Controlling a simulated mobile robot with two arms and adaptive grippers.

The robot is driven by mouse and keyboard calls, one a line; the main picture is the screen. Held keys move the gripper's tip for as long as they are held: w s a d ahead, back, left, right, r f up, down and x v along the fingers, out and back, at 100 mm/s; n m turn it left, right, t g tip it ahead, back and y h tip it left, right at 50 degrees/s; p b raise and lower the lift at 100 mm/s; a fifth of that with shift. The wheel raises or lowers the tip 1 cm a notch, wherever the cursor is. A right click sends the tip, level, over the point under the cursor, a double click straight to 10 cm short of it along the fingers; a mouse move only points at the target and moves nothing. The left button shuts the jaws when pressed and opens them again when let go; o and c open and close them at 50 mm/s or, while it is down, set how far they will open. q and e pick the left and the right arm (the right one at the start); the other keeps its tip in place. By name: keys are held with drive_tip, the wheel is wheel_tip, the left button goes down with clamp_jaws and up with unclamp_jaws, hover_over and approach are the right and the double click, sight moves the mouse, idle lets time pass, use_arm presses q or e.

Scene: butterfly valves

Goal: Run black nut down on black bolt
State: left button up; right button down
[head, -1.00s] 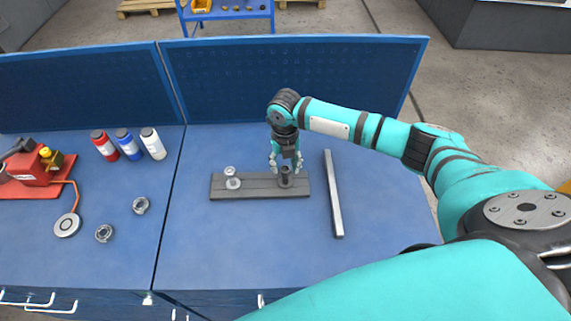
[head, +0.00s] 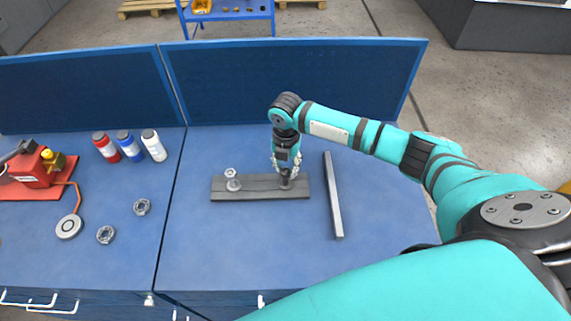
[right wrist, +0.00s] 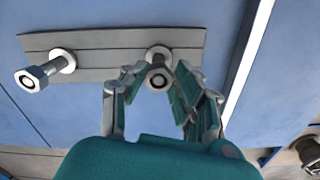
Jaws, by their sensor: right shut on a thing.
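The black bolt (head: 285,184) stands upright near the right end of a grey bar (head: 258,194) on the blue bench. My right gripper (head: 286,170) points down over it, with its fingers around the bolt's upper part. In the right wrist view the fingers (right wrist: 157,84) are on both sides of the dark round end of the bolt (right wrist: 158,77). They are shut on the black nut there, which the fingers and the low resolution mostly hide. How far down the thread the nut sits cannot be told. My left gripper is not in view.
A silver bolt with a hex nut at its top (head: 231,174) stands at the bar's left end. A long metal strip (head: 333,195) lies right of the bar. Two loose nuts, several bottles and a red device are on the left bench. A blue panel (head: 290,90) stands behind.

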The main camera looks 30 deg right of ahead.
drive_tip(key=m, duration=0.5)
drive_tip(key=shift+s+a, duration=0.1)
drive_tip(key=shift+s, duration=0.1)
drive_tip(key=m, duration=1)
drive_tip(key=shift+s, duration=0.2)
drive_tip(key=m, duration=0.3)
drive_tip(key=shift+m, duration=0.3)
drive_tip(key=c, duration=1.2)
unclamp_jaws()
drive_tip(key=shift+c, duration=0.2)
